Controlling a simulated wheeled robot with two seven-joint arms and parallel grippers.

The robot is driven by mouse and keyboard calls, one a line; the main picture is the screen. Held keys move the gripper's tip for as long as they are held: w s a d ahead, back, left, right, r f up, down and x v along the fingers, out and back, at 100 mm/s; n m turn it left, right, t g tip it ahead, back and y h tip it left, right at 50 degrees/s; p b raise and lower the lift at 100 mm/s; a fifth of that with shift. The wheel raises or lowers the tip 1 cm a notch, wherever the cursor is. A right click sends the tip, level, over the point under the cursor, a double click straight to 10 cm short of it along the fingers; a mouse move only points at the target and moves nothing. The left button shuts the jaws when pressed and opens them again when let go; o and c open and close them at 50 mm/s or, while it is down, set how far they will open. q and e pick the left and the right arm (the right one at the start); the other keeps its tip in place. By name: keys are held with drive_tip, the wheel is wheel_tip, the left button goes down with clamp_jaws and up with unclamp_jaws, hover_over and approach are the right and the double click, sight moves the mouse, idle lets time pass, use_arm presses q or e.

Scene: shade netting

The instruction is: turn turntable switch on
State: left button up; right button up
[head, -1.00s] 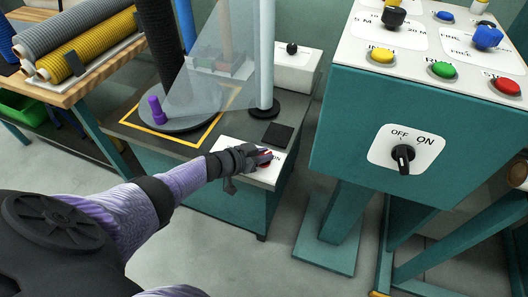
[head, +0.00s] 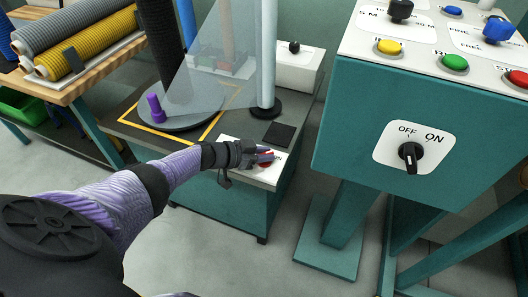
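The turntable (head: 196,122) is a grey disc with a purple peg, set in a yellow outline on a teal cabinet at the centre-left. A white switch plate (head: 270,176) with a red part lies on the cabinet's front right corner. My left gripper (head: 266,158) is over this plate and hides most of it and its lettering. I cannot tell whether the fingers touch the switch or how far apart they are. A separate black OFF/ON knob (head: 411,155) on a white plate is on the front of the teal console at the right. My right gripper is not in view.
The teal console (head: 350,110) with coloured buttons stands to the right. A dark roll (head: 158,40) and a translucent sheet (head: 215,75) rise above the turntable, beside a pale post (head: 266,60). A wooden rack (head: 90,75) with rolls is at the left.

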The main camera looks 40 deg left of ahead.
use_arm(q)
drive_tip(key=o, duration=0.4)
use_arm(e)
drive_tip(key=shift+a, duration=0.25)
use_arm(q)
drive_tip(key=shift+s+r, duration=0.1)
drive_tip(key=p+v, duration=0.5)
drive_tip(key=v, duration=0.4)
drive_tip(key=shift+s+a, duration=0.25)
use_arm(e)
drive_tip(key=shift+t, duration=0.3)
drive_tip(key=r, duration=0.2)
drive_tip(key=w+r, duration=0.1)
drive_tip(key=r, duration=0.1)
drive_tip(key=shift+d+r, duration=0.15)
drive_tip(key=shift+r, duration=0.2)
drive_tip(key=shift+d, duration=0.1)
